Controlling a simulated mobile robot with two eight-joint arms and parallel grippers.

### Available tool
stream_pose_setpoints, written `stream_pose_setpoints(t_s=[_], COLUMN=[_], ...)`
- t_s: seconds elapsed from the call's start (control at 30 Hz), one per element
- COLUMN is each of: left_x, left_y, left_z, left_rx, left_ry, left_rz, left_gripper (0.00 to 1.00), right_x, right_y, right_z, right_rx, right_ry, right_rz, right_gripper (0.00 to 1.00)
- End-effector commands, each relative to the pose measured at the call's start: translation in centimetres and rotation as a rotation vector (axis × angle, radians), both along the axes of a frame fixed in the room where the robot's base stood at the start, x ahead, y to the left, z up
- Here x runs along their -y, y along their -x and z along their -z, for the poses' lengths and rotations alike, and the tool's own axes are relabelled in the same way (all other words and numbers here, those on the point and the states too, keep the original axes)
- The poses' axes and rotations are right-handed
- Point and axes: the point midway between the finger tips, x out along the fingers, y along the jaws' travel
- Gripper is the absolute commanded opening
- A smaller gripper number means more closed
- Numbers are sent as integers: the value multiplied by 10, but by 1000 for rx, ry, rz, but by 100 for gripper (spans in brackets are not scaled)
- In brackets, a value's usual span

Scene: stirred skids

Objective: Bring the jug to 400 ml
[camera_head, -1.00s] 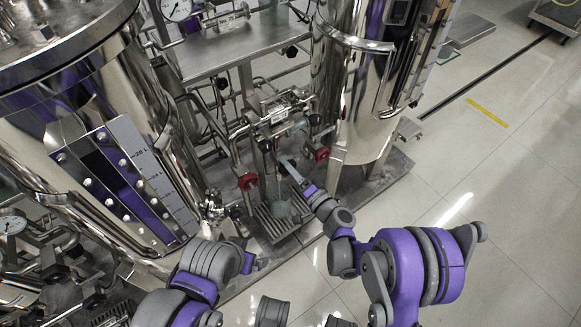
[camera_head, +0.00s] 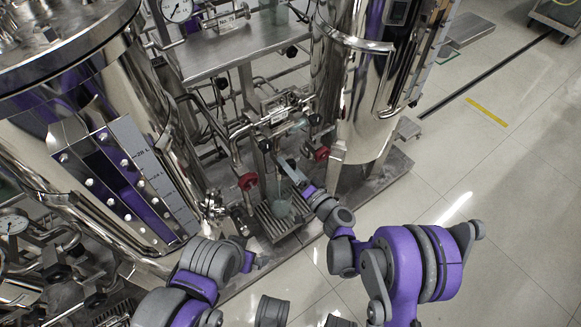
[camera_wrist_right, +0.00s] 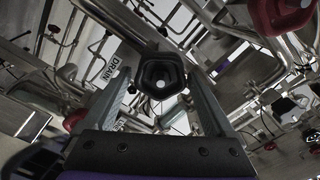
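The jug (camera_head: 281,208) is a small translucent greenish vessel standing on the slatted drip grate (camera_head: 275,228) between the two steel tanks. Its graduations and liquid level are too small to read. My right gripper (camera_head: 287,168) reaches in above the jug, at the pipework. In the right wrist view its two fingers (camera_wrist_right: 162,95) stand apart, with a dark hexagonal knob (camera_wrist_right: 162,75) between or just beyond them and gaps showing on both sides. A DRAIN label (camera_wrist_right: 104,72) is beside the left finger. My left gripper (camera_head: 252,262) is low, left of the grate, its fingers not clear.
Red valve handles (camera_head: 247,181) and (camera_head: 321,153) flank the grate. A large tank with a level scale (camera_head: 140,170) stands left, another tank (camera_head: 365,100) right. Pipes crowd the space behind.

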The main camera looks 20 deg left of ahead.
Motion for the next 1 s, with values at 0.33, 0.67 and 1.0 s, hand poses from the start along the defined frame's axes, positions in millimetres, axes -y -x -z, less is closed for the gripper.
stream_pose_setpoints(t_s=[0.33,0.67,1.0], left_x=[0,0,0], left_y=[0,1,1], left_z=[-1,-7,-10], left_rx=[0,2,3], left_ry=[0,0,0], left_rz=[0,0,0], left_gripper=[100,100,100], right_x=[3,49,84], right_y=[2,37,65], right_z=[0,-1,0], right_rx=[0,0,0], right_ry=[0,0,0], right_rz=[0,3,1], right_gripper=[100,100,100])
